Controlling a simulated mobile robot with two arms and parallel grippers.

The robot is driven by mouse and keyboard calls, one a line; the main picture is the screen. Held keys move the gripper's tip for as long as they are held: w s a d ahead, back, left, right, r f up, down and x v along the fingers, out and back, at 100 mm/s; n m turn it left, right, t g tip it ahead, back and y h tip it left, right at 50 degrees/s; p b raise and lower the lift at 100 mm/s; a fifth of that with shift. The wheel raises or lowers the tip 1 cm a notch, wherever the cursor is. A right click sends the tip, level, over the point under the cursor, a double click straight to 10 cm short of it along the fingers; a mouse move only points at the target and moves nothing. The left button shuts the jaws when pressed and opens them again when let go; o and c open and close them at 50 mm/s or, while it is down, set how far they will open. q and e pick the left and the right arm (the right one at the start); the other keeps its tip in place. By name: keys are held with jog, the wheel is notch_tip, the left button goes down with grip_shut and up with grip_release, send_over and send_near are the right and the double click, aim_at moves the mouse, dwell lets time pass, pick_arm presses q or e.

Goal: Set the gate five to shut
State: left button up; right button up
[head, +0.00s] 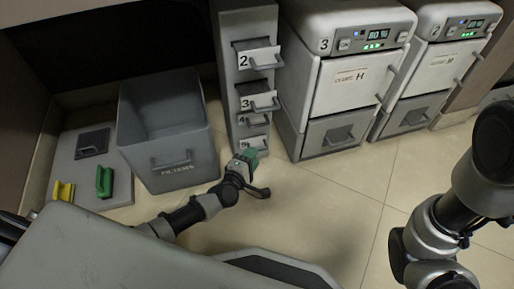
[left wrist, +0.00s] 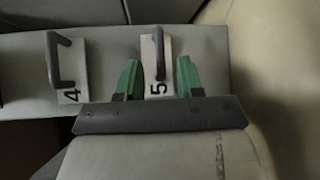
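Gate five (head: 254,143) is the lowest white numbered plate on the narrow grey rack (head: 228,75), partly hidden by my left gripper in the head view. In the left wrist view gate five (left wrist: 152,72) shows its number and a dark bar handle (left wrist: 159,52). My left gripper (head: 245,160) is in front of it. In the left wrist view the green fingers of my left gripper (left wrist: 157,75) are apart, one on each side of the plate and handle. I cannot tell whether they touch it. My right gripper is not in view; only my right arm shows.
Gate four (left wrist: 73,70) is beside gate five, with gates three (head: 260,102) and two (head: 258,60) higher up. A grey filters bin (head: 180,165) stands left of the rack. White cabinets (head: 345,85) stand to the right. The tiled floor (head: 320,200) in front is clear.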

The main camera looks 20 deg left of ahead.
pick_arm(q)
jog(key=p+v, duration=0.2)
jog(key=v, duration=0.4)
jog(key=shift+s, duration=0.4)
jog(key=shift+r, duration=0.1)
